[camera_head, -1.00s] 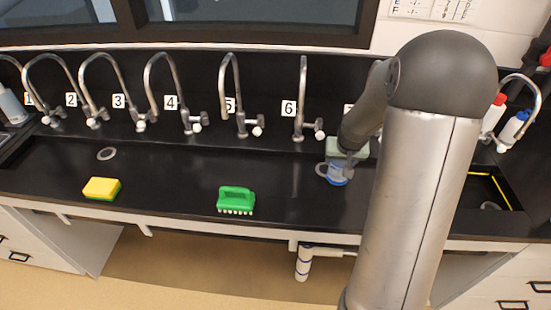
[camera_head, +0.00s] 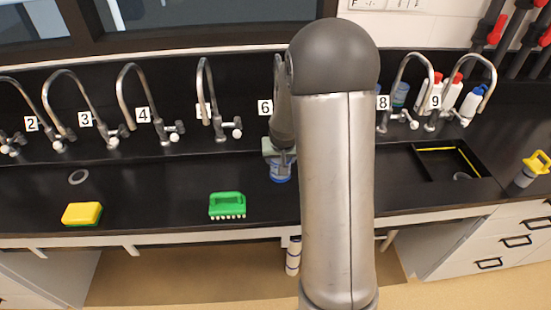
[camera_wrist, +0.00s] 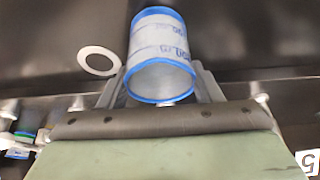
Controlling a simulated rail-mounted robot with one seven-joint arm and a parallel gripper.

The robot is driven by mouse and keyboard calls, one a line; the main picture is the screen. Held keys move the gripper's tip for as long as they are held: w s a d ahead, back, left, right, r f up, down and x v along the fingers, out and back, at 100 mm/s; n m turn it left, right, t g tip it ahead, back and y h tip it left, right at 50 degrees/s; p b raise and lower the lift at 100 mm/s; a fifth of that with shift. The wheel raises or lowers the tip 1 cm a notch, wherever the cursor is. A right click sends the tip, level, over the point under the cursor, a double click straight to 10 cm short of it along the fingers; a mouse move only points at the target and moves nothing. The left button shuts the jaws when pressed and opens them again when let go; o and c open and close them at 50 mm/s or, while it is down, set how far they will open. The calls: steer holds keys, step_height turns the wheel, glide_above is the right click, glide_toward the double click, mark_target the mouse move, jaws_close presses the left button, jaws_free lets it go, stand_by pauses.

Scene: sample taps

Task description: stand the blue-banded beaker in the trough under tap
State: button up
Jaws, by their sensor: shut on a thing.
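The blue-banded beaker (camera_wrist: 160,45) is clear with blue rims and printed markings in the wrist view. My gripper (camera_wrist: 163,85) is shut on it, one finger on each side. In the head view the beaker (camera_head: 281,172) shows below my gripper (camera_head: 280,154), in front of tap label 6 (camera_head: 265,107) and slightly to its right. I cannot tell whether its base touches the black surface. The long black trough (camera_head: 150,195) runs below the row of numbered taps. My arm hides the tap just right of label 6 and the trough behind it.
A yellow sponge (camera_head: 82,213) and a green brush (camera_head: 227,205) lie toward the trough's front edge. A pale drain ring (camera_head: 78,177) is at left; one lies beside the beaker in the wrist view (camera_wrist: 98,61). A square basin (camera_head: 447,160) is at right. Bare surface separates sponge and brush.

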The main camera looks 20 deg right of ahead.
steer(key=shift+f, duration=0.1)
steer(key=o, duration=1)
steer(key=shift+c, duration=0.2)
steer(key=shift+r, duration=0.35)
steer(key=b+v, duration=0.2)
steer(key=v, duration=0.9)
steer(key=s+a+n+g, duration=0.1)
steer(key=s+a, duration=0.3)
steer(key=s, duration=0.3)
steer(key=s+a+n+g+y, duration=0.1)
steer(key=s+a, duration=0.4)
steer(key=s, duration=0.3)
steer(key=s+a+n+g, duration=0.1)
steer(key=s+a+n, duration=0.1)
steer(key=s+a, duration=0.3)
steer(key=s, duration=0.3)
steer(key=shift+y, duration=0.3)
steer(key=shift+s+f, duration=0.15)
